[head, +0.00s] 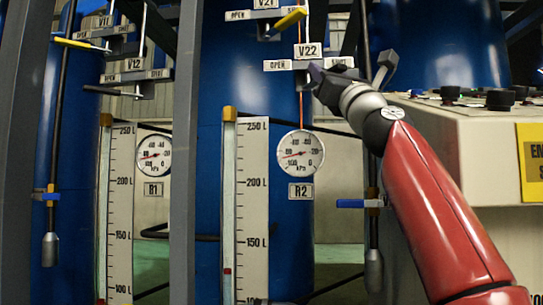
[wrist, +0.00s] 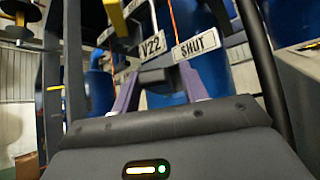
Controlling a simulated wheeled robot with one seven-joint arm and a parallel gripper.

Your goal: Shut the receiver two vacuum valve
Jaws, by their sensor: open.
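The V22 tag (head: 307,50) hangs on the receiver two line, above the R2 gauge (head: 300,156). An OPEN label (head: 277,65) is to its left and a SHUT label (head: 338,62) to its right. My gripper (head: 322,76) is at the V22 valve, just below the tag and SHUT label. Its handle is mostly hidden, so I cannot tell its position.
V21's yellow handle (head: 290,20) is just above. V12 (head: 134,65) and V11 (head: 102,22) are on the left, beyond a grey upright (head: 186,150). A control panel (head: 470,125) stands at right. A blue-handled valve (head: 352,203) is lower down.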

